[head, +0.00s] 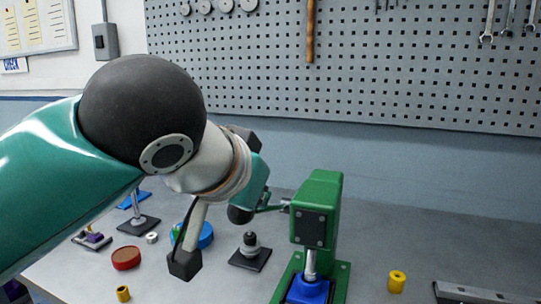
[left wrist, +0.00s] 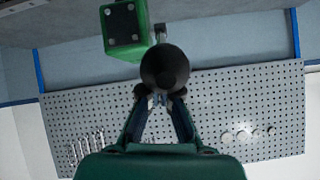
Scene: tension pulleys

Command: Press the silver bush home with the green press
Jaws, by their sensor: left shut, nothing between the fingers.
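The green press (head: 326,205) stands right of centre in the head view, its silver ram (head: 310,262) reaching down to a blue block (head: 308,292) at the bottom edge. Its lever ends in a black knob (head: 240,214), which also shows in the left wrist view (left wrist: 164,68). My left gripper (left wrist: 160,98) is shut and empty, its fingertips close to the knob. I cannot tell whether they touch. In the head view my arm partly hides this gripper. I cannot make out a bush under the ram. A small silver ring (head: 152,238) lies on the bench. My right gripper is not in view.
A black-based post with stacked rings (head: 250,248) stands left of the press. A red round piece (head: 126,258), a blue round piece (head: 206,236) and yellow pieces (head: 397,282) lie around. A metal rail (head: 480,294) is at the right. A pegboard (head: 400,70) hangs behind.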

